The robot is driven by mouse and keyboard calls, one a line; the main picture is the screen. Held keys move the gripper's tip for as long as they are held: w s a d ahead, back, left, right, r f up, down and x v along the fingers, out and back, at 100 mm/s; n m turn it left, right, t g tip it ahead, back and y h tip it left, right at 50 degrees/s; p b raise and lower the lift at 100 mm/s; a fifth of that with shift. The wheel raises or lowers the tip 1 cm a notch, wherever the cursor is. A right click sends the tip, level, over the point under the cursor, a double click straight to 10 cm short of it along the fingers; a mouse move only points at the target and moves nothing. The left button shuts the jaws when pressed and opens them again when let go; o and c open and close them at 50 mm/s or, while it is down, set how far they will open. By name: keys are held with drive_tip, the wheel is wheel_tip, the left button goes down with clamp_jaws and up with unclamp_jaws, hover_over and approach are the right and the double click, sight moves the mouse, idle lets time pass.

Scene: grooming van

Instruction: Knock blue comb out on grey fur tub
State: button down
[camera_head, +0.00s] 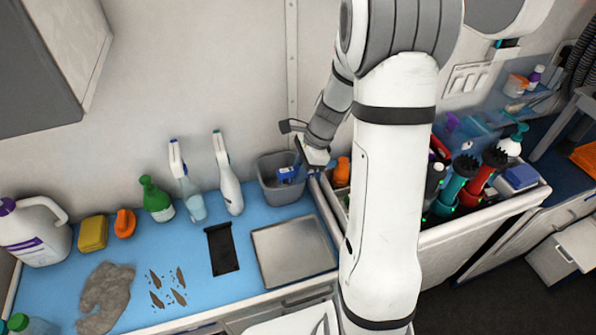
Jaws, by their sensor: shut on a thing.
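The grey fur tub (277,193) stands on the blue counter against the back wall, to the left of my arm. The blue comb (289,174) shows at the tub's opening, near its right rim. My gripper (304,168) is at the right side of the tub, shut on the blue comb. Whether the comb touches the rim cannot be told. The fingertips are small and partly hidden in this view.
A fur clump (106,293) lies at front left. A bin of tools (480,215) is at right.

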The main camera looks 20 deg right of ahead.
sight(294, 169)
drive_tip(key=shift+r+p, duration=1.85)
drive_tip(key=shift+r, duration=0.5)
